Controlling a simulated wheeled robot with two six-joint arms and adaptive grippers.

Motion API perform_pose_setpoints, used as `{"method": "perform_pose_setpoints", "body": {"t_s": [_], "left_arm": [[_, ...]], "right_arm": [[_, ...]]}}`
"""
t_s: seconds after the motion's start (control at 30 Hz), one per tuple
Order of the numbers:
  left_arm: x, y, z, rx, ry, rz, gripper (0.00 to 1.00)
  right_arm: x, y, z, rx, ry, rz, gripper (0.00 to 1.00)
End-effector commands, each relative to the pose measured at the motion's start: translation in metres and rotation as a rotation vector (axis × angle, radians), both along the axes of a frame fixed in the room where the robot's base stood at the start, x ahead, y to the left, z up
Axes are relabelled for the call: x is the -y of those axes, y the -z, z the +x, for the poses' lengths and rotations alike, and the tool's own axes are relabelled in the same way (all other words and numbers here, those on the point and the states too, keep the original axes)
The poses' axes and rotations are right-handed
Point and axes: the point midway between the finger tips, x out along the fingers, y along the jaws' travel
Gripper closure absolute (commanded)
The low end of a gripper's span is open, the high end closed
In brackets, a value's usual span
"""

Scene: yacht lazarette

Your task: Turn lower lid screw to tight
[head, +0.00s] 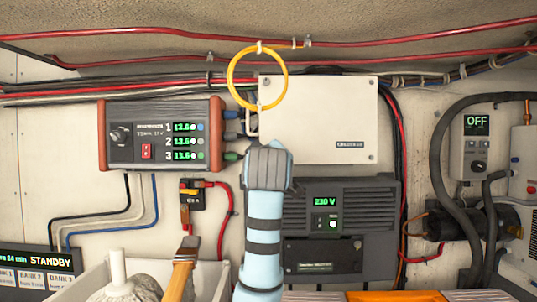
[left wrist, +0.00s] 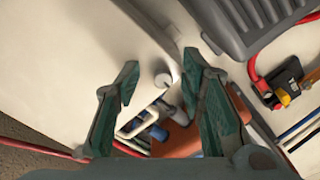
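The white box with a flat lid (head: 325,120) is mounted on the wall, with small screws at its visible corners. My left gripper (head: 268,160) is at the box's lower left corner in the head view and hides that corner. In the left wrist view, the lid (left wrist: 70,60) fills the left side, and a pale round lid screw (left wrist: 163,80) shows at its corner. My left gripper (left wrist: 161,62) is open, with its green-padded fingers on either side of the screw and visible gaps to it. Whether the screw is tight cannot be told. My right gripper is not in view.
The charger (head: 160,135) with green readouts is left of the box. The dark 230 V unit (head: 340,225) sits just below. A yellow loop (head: 257,78) hangs at the box's upper left. A white bin (head: 205,280) stands below. Cables run beside the box.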

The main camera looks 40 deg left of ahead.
Motion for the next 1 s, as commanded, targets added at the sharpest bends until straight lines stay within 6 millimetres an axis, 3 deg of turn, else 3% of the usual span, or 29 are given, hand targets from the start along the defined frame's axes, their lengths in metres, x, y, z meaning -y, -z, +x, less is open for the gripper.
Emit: {"method": "perform_pose_setpoints", "body": {"t_s": [0.23,0.43,1.0], "left_arm": [[0.0,0.0,0.001,0.001,0.001,0.0,0.67],[0.0,0.0,0.0,0.0,0.0,0.0,0.99],[0.0,0.001,0.001,-0.062,0.001,0.076,1.0]], "right_arm": [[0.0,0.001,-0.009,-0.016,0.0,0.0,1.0],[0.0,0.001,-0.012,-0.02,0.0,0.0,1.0],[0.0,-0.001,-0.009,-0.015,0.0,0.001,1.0]]}}
